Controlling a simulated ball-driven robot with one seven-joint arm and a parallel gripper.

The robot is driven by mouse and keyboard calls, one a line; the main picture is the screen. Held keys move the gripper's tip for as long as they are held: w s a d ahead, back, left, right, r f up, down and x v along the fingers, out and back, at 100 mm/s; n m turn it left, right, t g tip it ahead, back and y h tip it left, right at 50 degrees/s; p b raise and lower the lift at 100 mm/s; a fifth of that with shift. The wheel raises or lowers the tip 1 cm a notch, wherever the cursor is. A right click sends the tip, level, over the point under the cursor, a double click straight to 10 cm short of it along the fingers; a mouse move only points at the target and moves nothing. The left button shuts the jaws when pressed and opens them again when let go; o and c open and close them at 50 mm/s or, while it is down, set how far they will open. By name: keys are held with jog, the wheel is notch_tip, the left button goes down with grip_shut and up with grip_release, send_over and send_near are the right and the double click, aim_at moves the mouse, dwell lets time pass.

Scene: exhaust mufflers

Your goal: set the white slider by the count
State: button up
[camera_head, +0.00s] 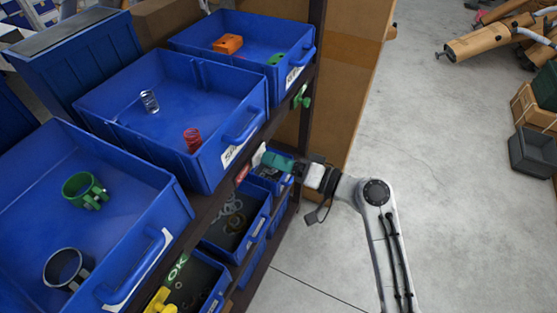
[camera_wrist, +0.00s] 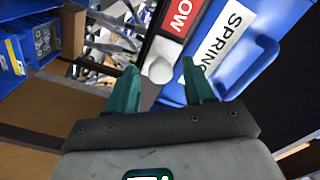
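A white rounded knob (camera_wrist: 162,71), apparently the slider, shows in the wrist view beside a red label (camera_wrist: 180,17) reading "LOW". My gripper (camera_wrist: 158,67) is open, with one teal finger on each side of the knob in that view; I cannot tell whether they touch it. In the head view my gripper (camera_head: 277,162) is at the shelf front, by the red label (camera_head: 242,174), and the knob is not made out. A blue bin (camera_head: 105,127) there holds a silver spring (camera_head: 149,101) and a red spring (camera_head: 193,140).
A "SPRING" label (camera_wrist: 217,46) is on a blue bin front close to my right finger. A green "OK" label (camera_head: 177,268) and a yellow part (camera_head: 160,301) are lower on the shelf. Lower bins (camera_head: 262,222) lie beside my gripper. The floor (camera_head: 455,200) at right is open.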

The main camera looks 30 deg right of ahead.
aim_at(242, 176)
grip_shut()
dwell(0.4)
jog(key=s+a, duration=0.2)
jog(key=a, duration=0.1)
jog(key=s+a, duration=0.2)
jog(key=shift+a, duration=0.15)
grip_release()
dwell(0.3)
